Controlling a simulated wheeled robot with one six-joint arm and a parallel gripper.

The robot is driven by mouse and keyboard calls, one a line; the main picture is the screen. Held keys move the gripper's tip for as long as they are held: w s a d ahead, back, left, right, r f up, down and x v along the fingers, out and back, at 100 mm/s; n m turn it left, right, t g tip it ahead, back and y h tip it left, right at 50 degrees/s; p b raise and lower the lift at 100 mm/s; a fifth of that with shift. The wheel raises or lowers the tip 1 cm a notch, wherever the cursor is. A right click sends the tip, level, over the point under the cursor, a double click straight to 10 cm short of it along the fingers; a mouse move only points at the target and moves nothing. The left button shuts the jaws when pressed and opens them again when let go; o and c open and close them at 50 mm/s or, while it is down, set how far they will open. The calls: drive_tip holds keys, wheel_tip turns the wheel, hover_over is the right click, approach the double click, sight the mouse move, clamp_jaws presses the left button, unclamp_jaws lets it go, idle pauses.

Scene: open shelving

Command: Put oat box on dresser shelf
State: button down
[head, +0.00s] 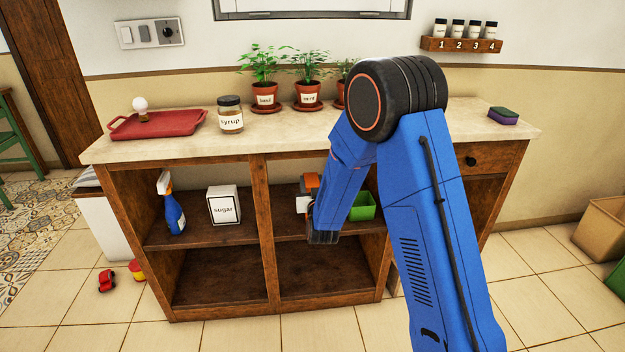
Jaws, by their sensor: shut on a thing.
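An orange and white object (312,181), seemingly the oat box, shows in the right upper compartment of the open wooden dresser (266,230). My blue arm covers much of it, and no label can be read. My gripper (322,238) is low in front of this compartment, and only its dark end shows below the arm. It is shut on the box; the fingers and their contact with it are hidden. I cannot tell whether the box touches the shelf (290,228).
A green container (364,207) stands right of my arm in the same compartment. The left compartment holds a spray bottle (171,206) and a sugar box (223,205). Both lower compartments look empty. A syrup jar (231,118), red tray (160,125) and potted plants (264,75) stand on top.

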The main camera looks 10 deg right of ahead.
drive_tip(key=shift+f, duration=0.2)
drive_tip(key=c, duration=1)
unclamp_jaws()
drive_tip(key=shift+s+r, duration=0.1)
drive_tip(key=shift+s, duration=0.05)
drive_tip(key=s, duration=1.2)
drive_tip(key=s+d+r+g+y, duration=0.2)
drive_tip(key=s+d+r+g, duration=0.55)
drive_tip(key=s+r, duration=0.3)
drive_tip(key=s+d+g, duration=0.2)
drive_tip(key=s+d, duration=0.1)
drive_tip(key=s, duration=0.7)
drive_tip(key=s+d+r+g+h, duration=0.1)
drive_tip(key=s+d, duration=0.2)
drive_tip(key=s, duration=0.7)
drive_tip(key=s+d+r+g+h, duration=0.1)
drive_tip(key=s+d, duration=0.3)
drive_tip(key=s, duration=0.6)
drive_tip(key=shift+s+r+g, duration=0.2)
drive_tip(key=shift+s+g, duration=0.05)
drive_tip(key=shift+g, duration=0.6)
